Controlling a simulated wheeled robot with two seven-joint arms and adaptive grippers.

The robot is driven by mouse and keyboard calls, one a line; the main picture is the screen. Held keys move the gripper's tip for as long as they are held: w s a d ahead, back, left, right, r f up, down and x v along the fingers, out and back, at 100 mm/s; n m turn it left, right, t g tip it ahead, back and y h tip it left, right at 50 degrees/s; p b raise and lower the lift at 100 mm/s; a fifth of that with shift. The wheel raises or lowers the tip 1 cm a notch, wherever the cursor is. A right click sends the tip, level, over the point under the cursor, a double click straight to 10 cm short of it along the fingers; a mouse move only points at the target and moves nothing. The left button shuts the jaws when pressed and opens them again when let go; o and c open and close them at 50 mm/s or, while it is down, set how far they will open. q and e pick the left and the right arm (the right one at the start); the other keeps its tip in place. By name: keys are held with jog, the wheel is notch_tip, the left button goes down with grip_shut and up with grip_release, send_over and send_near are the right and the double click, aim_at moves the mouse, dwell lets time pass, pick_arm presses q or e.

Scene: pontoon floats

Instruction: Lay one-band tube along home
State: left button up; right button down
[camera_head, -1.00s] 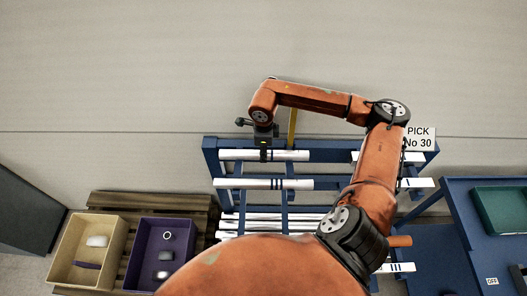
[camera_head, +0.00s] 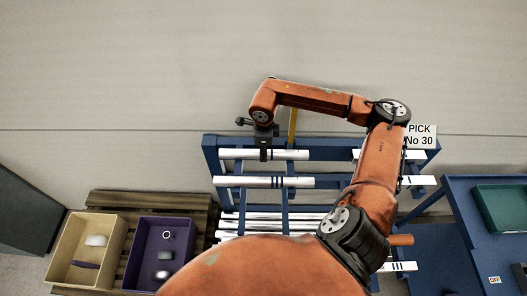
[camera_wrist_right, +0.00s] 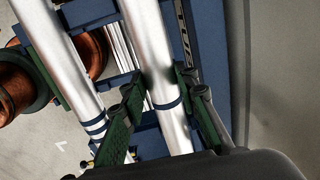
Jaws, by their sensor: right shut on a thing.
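The one-band tube (camera_head: 235,154) is a pale tube lying level across the top left of the blue rack (camera_head: 210,160). My right gripper (camera_head: 263,153) reaches down to it from above, near its middle. In the right wrist view, the two green-padded fingers of my right gripper (camera_wrist_right: 163,100) are shut on the tube (camera_wrist_right: 150,50), one on each side, close to its single blue band. Whether the tube rests on the rack or hangs just above it I cannot tell. My left gripper is not in view.
A tube with several bands (camera_head: 245,182) lies one level below; a banded tube (camera_wrist_right: 75,85) runs alongside in the wrist view. More tubes lie lower, partly hidden by my arm. A PICK sign (camera_head: 420,135) stands right. Beige (camera_head: 65,245) and purple (camera_head: 140,255) bins stand left.

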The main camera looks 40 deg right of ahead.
jog(key=c, duration=1.4)
grip_release()
jog(key=shift+s+a+f, duration=0.2)
jog(key=shift+s+f, duration=0.2)
jog(key=shift+f, duration=0.2)
jog(key=shift+c, duration=0.2)
jog(key=shift+r, duration=0.1)
notch_tip(320, 180, up, 9)
jog(key=shift+w, duration=0.1)
jog(key=shift+a, duration=0.1)
